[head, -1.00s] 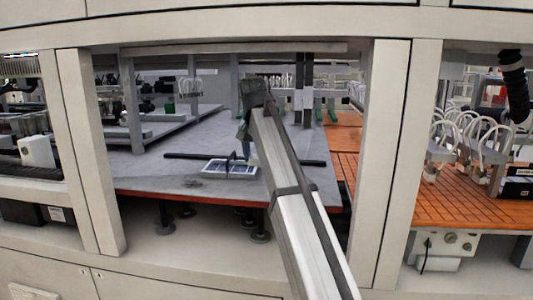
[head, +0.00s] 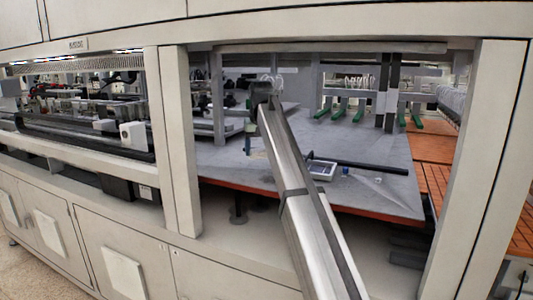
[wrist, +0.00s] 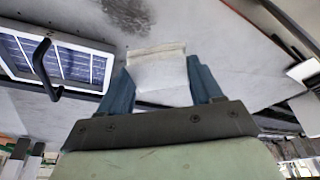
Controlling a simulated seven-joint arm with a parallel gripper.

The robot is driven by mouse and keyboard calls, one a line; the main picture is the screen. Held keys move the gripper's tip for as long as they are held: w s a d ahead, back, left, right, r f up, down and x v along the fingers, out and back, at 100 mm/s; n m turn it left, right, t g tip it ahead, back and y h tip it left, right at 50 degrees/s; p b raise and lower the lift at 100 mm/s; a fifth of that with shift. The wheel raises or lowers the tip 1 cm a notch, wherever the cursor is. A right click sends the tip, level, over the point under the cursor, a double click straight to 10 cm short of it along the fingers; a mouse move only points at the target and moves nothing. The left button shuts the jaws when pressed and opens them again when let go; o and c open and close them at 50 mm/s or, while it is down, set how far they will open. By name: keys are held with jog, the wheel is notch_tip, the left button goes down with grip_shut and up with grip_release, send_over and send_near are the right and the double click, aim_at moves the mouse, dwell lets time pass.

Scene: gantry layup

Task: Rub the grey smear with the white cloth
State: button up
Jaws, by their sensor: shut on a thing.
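The white cloth (wrist: 160,72) shows in the wrist view as a folded white pad between the blue fingers of my gripper (wrist: 160,85). My gripper is shut on it. The grey smear (wrist: 118,38) is a dark, mottled patch on the grey table, beyond the cloth at the top of the wrist view. The cloth appears apart from it. In the head view my gripper (head: 249,143) points down over the table, left of the tray. The cloth is too small to make out there, and the smear is not visible, probably behind my arm.
A framed tray with blue panels (wrist: 65,60) and a dark handle lies beside the smear; it also shows in the head view (head: 321,170). A black bar (head: 365,164) and a small blue item (head: 346,171) lie right of it. Pale frame posts (head: 180,140) border the opening.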

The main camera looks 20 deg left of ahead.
aim_at(258, 176)
jog(key=shift+f+n, duration=0.2)
jog(key=shift+n, duration=0.2)
jog(key=shift+d+f, duration=0.1)
jog(key=shift+f, duration=3.7)
jog(key=shift+d+f, duration=0.1)
jog(key=shift+d, duration=1)
jog(key=shift+c, duration=0.4)
jog(key=shift+d, duration=3.75)
jog(key=shift+w+a, duration=0.1)
jog(key=shift+a, duration=4.85)
jog(key=shift+w, duration=0.3)
jog(key=shift+s+d, duration=0.15)
jog(key=shift+d, duration=5.3)
jog(key=shift+a, duration=5.55)
jog(key=shift+d+r, duration=0.15)
jog(key=shift+r, duration=4)
